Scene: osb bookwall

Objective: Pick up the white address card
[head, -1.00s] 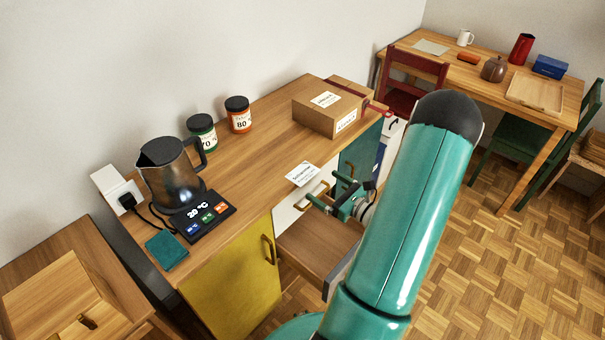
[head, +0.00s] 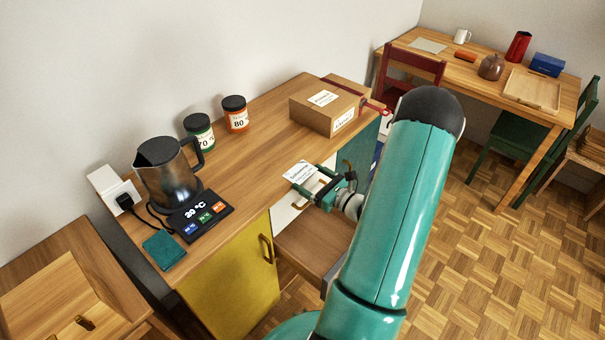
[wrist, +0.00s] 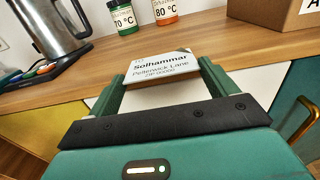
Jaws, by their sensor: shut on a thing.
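The white address card (head: 301,172) is at the front edge of the wooden counter, with printed text on it. In the wrist view the card (wrist: 160,66) reads "Solhammar, Pellerwick Lane" and lies between my two green fingers. My gripper (head: 309,183) is shut on the card from the front side of the counter, and it also shows in the wrist view (wrist: 160,82). The card looks about level with the counter top; I cannot tell whether it still touches the wood.
A cardboard box (head: 325,108) stands on the counter behind the card. Two jars (head: 235,114), a kettle (head: 168,175) and its control base (head: 201,216) are further left. A drawer-like wooden panel (head: 308,243) sticks out below my gripper. The counter around the card is clear.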

